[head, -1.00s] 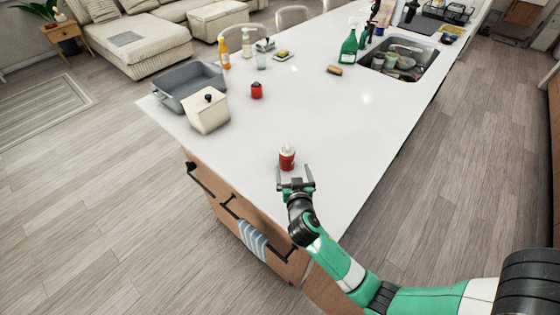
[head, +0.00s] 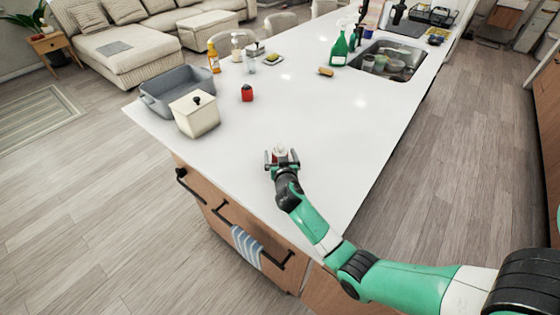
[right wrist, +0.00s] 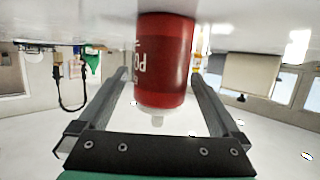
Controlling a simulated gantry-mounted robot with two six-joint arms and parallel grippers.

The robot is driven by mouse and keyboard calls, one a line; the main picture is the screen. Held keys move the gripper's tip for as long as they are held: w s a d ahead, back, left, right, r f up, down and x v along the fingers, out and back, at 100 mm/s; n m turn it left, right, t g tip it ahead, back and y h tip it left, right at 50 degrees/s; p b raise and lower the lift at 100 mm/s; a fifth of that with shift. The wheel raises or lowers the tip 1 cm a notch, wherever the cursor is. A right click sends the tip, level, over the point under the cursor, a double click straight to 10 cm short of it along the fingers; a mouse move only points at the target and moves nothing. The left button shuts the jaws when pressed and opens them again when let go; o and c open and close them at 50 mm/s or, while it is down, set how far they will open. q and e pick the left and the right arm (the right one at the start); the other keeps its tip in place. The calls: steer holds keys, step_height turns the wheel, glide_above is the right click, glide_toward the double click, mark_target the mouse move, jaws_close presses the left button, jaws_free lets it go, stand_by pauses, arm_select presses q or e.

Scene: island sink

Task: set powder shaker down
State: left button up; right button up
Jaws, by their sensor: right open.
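The powder shaker (head: 279,152) is a small red can with a white top. It stands on the white counter near its front end, partly hidden by my right gripper (head: 281,158). In the right wrist view the scene appears upside down. There the red shaker (right wrist: 165,60) shows part of a white label and its pale tip, with its base against the counter. My right gripper (right wrist: 163,85) is open, with one finger on either side of the shaker and gaps showing beside it. My left gripper is not in view.
Bottles and a sink (head: 378,68) are toward the back. The counter around the shaker is clear.

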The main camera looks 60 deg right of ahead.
steer(key=c, duration=1.5)
